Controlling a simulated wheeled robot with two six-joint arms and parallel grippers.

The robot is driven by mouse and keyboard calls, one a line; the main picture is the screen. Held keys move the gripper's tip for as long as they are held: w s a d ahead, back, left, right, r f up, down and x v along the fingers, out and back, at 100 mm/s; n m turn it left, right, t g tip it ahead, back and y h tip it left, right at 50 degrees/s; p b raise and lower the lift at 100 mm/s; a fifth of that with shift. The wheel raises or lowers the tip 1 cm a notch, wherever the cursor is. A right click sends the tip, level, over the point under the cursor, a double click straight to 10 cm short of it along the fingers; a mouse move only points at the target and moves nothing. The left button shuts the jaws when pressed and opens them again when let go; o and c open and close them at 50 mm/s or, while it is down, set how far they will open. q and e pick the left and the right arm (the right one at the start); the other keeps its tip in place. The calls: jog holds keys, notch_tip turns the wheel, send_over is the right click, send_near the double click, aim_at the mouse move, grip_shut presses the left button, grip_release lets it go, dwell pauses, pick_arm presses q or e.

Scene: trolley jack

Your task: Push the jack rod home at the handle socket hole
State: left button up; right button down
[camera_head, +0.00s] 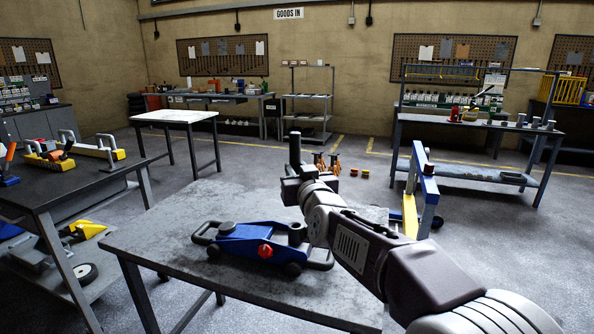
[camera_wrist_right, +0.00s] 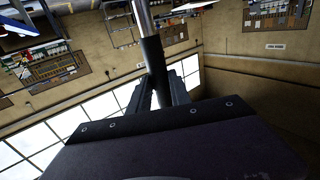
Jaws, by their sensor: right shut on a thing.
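The blue trolley jack (camera_head: 240,236) lies on the grey worktable, with a red knob on its near side. A short dark upright cylinder (camera_head: 297,235), which looks like the handle socket, stands at its right end. My right gripper (camera_head: 294,186) is above that end, shut on the jack rod. The rod's dark grip (camera_head: 295,150) stands upright above the fingers. In the right wrist view the fingers clasp the black grip (camera_wrist_right: 154,58), and the silver shaft (camera_wrist_right: 144,18) runs out beyond it. The head view does not show whether the rod's lower end meets the hole. My left gripper is out of view.
The grey worktable (camera_head: 150,240) is bare left of the jack. A dark bench (camera_head: 100,178) with yellow tools stands at the left. A blue and yellow frame (camera_head: 424,190) stands beyond my right arm. The floor behind is mostly open.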

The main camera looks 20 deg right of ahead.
jog(key=shift+f+b, duration=2.2)
jog(key=shift+f, duration=0.35)
jog(key=shift+s+f+b, duration=0.1)
jog(key=shift+f+b, duration=2.35)
jog(key=shift+f, duration=0.2)
jog(key=c, duration=1.1)
grip_release()
jog(key=s+p, duration=0.1)
jog(key=s, duration=0.8)
jog(key=shift+p, duration=0.4)
jog(key=shift+a, duration=0.1)
